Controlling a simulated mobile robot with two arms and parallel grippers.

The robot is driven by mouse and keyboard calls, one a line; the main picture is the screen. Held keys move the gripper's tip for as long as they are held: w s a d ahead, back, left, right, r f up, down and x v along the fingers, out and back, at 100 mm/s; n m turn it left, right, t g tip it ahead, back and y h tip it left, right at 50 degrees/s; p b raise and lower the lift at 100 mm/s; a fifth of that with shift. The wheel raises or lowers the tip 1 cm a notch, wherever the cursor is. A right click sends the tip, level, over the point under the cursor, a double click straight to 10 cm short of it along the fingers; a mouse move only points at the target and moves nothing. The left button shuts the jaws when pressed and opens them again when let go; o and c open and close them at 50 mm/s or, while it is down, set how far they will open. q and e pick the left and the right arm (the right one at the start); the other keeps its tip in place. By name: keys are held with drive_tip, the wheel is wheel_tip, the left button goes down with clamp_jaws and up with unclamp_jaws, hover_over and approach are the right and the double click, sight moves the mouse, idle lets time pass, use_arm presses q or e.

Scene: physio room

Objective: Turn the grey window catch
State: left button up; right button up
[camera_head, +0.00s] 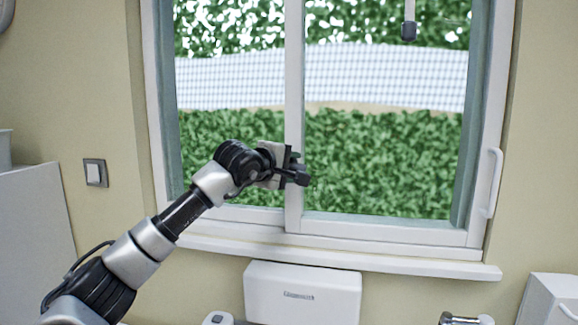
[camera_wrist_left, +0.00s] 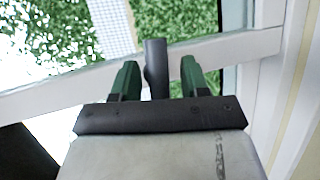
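The grey window catch (camera_wrist_left: 155,68) shows in the left wrist view as a dark upright bar in front of the window's white frame rail. It stands between the two green fingertips of my left gripper (camera_wrist_left: 160,78), with a gap to each finger, the wider gap on the right. My left gripper is open around it. In the head view my left gripper (camera_head: 291,169) is at the window's middle upright, and I cannot clearly tell the catch from the dark gripper parts there. My right gripper is not in view.
The sliding window (camera_head: 294,90) has a white frame and a sill (camera_head: 340,257) below. A white handle (camera_head: 491,183) is on its right side. A dark-ended rod (camera_head: 408,30) hangs at the top. A white dispenser (camera_head: 303,293) is under the sill. A light switch (camera_head: 95,173) is on the left wall.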

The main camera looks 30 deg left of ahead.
use_arm(q)
drive_tip(key=shift+f, duration=0.1)
drive_tip(key=c, duration=0.6)
drive_tip(key=shift+f, duration=0.2)
drive_tip(key=shift+c, duration=0.2)
drive_tip(key=shift+f+n+b, duration=0.2)
drive_tip(key=shift+n+b, duration=0.2)
drive_tip(key=shift+b, duration=0.7)
drive_tip(key=shift+c, duration=0.3)
drive_tip(key=shift+s+r+h, duration=0.1)
drive_tip(key=shift+h, duration=0.2)
clamp_jaws()
drive_tip(key=shift+r, duration=0.15)
drive_tip(key=o, duration=0.8)
unclamp_jaws()
drive_tip(key=shift+s+r, duration=0.1)
drive_tip(key=shift+t, duration=0.3)
drive_tip(key=shift+w, duration=0.25)
drive_tip(key=shift+r, duration=0.1)
